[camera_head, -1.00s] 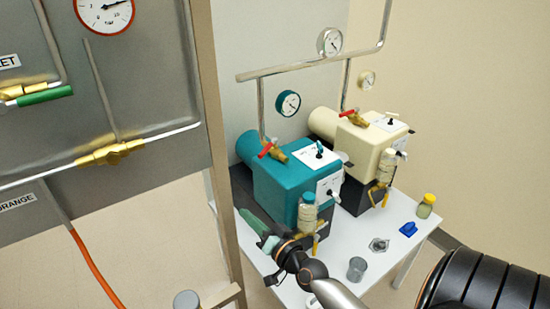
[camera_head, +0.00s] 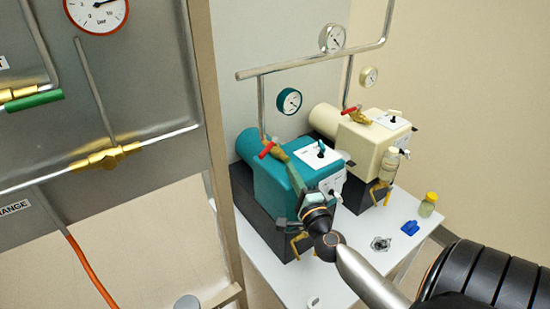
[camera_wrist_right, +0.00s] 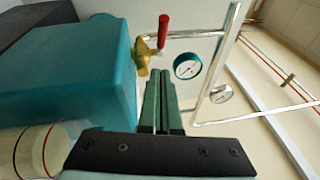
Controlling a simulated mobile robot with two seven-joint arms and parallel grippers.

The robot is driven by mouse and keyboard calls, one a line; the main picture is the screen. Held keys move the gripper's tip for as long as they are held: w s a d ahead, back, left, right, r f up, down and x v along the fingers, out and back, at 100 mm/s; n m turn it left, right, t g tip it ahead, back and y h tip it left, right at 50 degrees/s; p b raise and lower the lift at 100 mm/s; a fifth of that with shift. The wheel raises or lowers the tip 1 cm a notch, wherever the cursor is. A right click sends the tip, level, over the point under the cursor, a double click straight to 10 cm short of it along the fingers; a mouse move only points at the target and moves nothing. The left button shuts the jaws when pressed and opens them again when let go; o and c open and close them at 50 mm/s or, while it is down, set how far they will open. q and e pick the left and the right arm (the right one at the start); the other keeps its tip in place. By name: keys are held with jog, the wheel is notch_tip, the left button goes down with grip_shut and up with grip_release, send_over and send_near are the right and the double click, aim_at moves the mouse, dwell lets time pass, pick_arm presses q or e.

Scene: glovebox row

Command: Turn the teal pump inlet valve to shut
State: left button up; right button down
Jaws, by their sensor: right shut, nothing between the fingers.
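The teal pump (camera_head: 262,185) stands on the white table; its side fills the left of the wrist view (camera_wrist_right: 70,85). On top is its inlet valve, with a brass body and a red handle (camera_head: 266,150). In the wrist view the red handle (camera_wrist_right: 163,32) stands upright in the picture above the brass body (camera_wrist_right: 145,62), beyond my fingertips. The handle looks angled across the body. My right gripper (camera_head: 283,156) is shut and empty, its green fingers (camera_wrist_right: 161,78) pointing towards the valve. Contact cannot be told. My left gripper is not in view.
The cream pump (camera_head: 355,145) with its own red-handled valve stands close to the right. Metal pipes and a teal gauge (camera_head: 289,101) rise behind. A blue part (camera_head: 409,228) and a yellow-capped jar (camera_head: 428,204) are on the table. A grey panel (camera_head: 150,90) stands left.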

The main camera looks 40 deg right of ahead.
aim_at(269, 148)
jog(key=w, duration=0.2)
jog(key=w+r, duration=0.1)
jog(key=w, duration=0.2)
jog(key=shift+a, duration=0.1)
jog(key=shift+w+a, duration=0.2)
jog(key=shift+w, duration=0.3)
jog(key=shift+a+r+p, duration=0.1)
jog(key=shift+p, duration=0.25)
